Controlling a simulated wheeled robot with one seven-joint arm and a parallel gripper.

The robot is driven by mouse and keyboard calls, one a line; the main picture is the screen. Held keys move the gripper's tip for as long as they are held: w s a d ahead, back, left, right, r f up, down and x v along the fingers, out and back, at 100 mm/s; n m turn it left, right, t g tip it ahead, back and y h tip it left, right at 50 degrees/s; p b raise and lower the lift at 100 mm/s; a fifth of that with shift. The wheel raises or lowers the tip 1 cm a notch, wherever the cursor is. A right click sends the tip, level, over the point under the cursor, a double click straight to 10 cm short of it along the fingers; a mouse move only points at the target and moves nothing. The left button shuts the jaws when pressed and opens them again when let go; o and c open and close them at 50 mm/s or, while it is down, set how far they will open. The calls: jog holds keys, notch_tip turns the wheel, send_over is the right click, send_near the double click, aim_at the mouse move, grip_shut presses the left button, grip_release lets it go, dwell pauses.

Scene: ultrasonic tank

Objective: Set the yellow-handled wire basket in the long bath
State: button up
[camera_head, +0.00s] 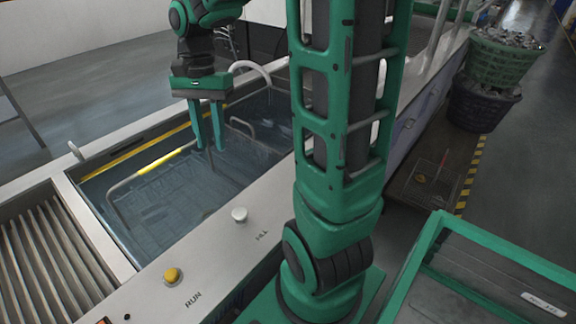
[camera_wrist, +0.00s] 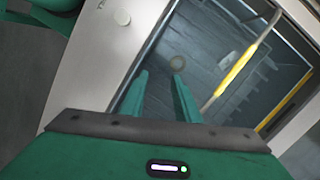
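The long bath (camera_head: 88,166) is a sunken tank with a pale rim and bluish liquid. The wire basket sits inside it, its mesh dim under the surface. Its wire handle with a yellow grip (camera_head: 166,161) stands up above the basket at the bath's left part. In the wrist view the yellow grip (camera_wrist: 237,76) runs diagonally to the right of my fingers. My gripper (camera_head: 210,149) is over the bath, just right of the grip's end, fingers pointing down. My fingers (camera_wrist: 159,80) are apart, with no handle visible between them.
A grey wire handle (camera_head: 241,127) shows farther right in the bath. A slatted rack (camera_head: 50,250) adjoins its left end. A yellow RUN button (camera_head: 172,275) and a white knob (camera_head: 239,214) sit on the front rim. Stacked green (camera_head: 503,62) and dark baskets (camera_head: 482,103) stand at right.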

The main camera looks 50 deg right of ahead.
jog(key=s+d+f+n, duration=0.1)
jog(key=s+d+n, duration=0.2)
jog(key=s, duration=0.7)
jog(key=s+d+f+n+t+h, duration=0.1)
jog(key=s+d+f+n, duration=0.1)
jog(key=s, duration=0.7)
jog(key=shift+s+d+n+t, duration=0.35)
jog(key=shift+d+n, duration=0.25)
jog(key=shift+n, duration=0.2)
